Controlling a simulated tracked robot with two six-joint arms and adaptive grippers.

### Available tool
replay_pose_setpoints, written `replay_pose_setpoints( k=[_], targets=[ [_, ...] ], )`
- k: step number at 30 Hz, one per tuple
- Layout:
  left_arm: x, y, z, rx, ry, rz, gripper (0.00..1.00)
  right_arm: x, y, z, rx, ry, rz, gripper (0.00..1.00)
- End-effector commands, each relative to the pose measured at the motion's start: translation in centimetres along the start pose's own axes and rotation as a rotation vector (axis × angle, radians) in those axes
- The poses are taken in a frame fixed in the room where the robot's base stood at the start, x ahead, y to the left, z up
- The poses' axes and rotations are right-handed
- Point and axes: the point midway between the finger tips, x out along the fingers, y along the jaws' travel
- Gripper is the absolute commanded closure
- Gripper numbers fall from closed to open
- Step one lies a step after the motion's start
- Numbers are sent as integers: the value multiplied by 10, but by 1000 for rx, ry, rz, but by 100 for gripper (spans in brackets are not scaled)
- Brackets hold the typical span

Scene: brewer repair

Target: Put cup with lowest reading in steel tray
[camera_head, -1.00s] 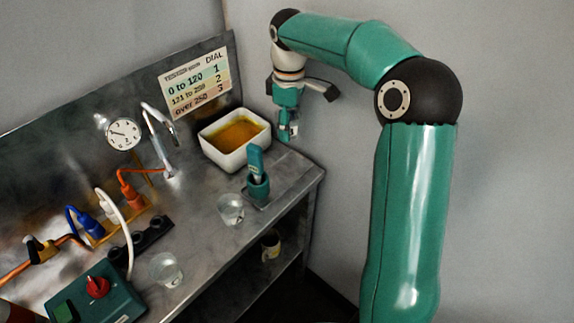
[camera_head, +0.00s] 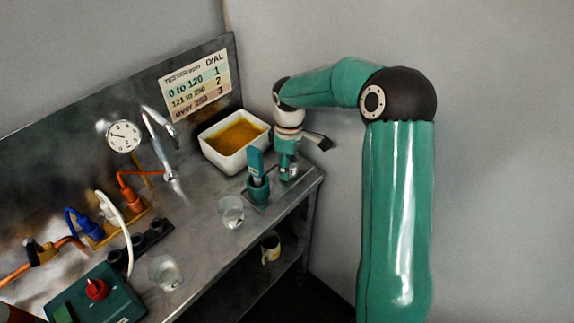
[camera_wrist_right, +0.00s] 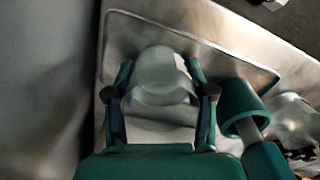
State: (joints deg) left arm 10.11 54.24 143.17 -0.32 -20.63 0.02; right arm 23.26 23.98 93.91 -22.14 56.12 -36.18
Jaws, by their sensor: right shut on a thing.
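My right gripper (camera_head: 288,174) is low over the far right end of the bench, beside the teal tester in its holder (camera_head: 258,190). In the right wrist view the gripper (camera_wrist_right: 162,100) is shut on a clear cup (camera_wrist_right: 160,75), which shows between its fingers. A metal surface with a raised rim (camera_wrist_right: 215,52) lies beneath the cup; it looks like the steel tray. I cannot tell whether the cup touches it. Two other clear cups stand on the bench, one near the tester (camera_head: 231,211) and one nearer the front (camera_head: 165,272). No reading is legible. My left gripper is out of view.
A white basin (camera_head: 232,160) of amber liquid stands at the back beneath a dial chart (camera_head: 197,84). A tap (camera_head: 160,140), a gauge (camera_head: 123,136), colored plugs and a control box with a red knob (camera_head: 96,289) lie left. A mug (camera_head: 270,248) sits on the lower shelf.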

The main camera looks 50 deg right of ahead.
Motion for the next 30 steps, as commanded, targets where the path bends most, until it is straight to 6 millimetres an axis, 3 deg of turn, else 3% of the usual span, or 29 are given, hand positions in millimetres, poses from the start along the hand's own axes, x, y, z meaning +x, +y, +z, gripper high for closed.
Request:
replay_pose_setpoints(
  k=[8,9,13,23,30],
  targets=[
    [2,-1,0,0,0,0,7,2,0,0,0,0,0,83],
    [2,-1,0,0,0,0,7,2,0,0,0,0,0,43],
    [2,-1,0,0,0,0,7,2,0,0,0,0,0,22],
    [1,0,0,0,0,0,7,1,0,0,-1,0,0,21],
    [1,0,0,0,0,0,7,-20,1,-1,-1,3,4,21]
  ],
)
